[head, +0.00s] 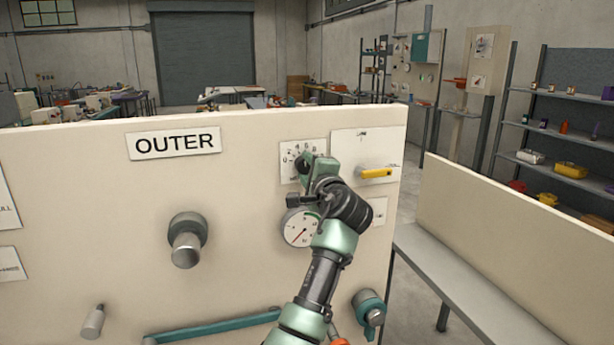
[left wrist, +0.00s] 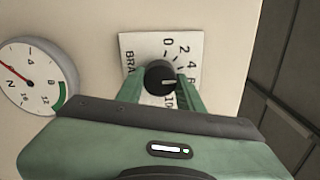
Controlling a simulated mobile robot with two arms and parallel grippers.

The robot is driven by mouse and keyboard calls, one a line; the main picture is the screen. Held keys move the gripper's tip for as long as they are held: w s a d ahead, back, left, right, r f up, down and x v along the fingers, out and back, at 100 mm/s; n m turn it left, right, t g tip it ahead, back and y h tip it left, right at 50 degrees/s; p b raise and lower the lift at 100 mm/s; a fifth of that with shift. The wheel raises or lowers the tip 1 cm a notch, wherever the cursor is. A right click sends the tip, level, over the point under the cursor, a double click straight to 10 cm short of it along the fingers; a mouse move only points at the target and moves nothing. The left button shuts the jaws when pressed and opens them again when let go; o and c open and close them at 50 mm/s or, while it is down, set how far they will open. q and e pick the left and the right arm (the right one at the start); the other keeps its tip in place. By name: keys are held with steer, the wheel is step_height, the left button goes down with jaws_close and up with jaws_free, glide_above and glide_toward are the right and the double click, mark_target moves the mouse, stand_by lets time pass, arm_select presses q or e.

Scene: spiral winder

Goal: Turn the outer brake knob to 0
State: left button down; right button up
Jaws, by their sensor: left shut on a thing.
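The brake knob (left wrist: 158,76) is a round black knob on a white scale plate (left wrist: 130,48) in the left wrist view. The knob's pale pointer line points right, towards about the 6, not at 0. My left gripper (head: 306,166) is at this plate, with a green finger on either side of the knob, shut on it. In the head view the gripper covers the knob, and the plate (head: 287,149) shows around it. My right gripper is not in view.
The panel carries an OUTER sign (head: 174,143), a round gauge (head: 298,230) below my gripper and a yellow handle (head: 376,173) close to its right. A large grey knob (head: 187,240) and a teal bar (head: 215,326) stick out lower down. A bench (head: 455,278) stands at right.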

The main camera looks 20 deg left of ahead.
arm_select(q)
steer(key=n+b, duration=0.2)
steer(key=n, duration=0.1)
steer(key=shift+n, duration=0.4)
steer(key=n+b, duration=0.2)
steer(key=n, duration=0.1)
steer(key=shift+n, duration=0.3)
steer(key=n+b, duration=0.2)
steer(key=n, duration=0.1)
steer(key=shift+r+n, duration=0.1)
steer(key=shift+n, duration=0.2)
steer(key=shift+r+n+b, duration=0.15)
steer(key=shift+n+b, duration=0.6)
steer(key=shift+n, duration=0.75)
steer(key=c, duration=1)
jaws_free()
steer(key=shift+o, duration=0.5)
steer(key=shift+a, duration=0.1)
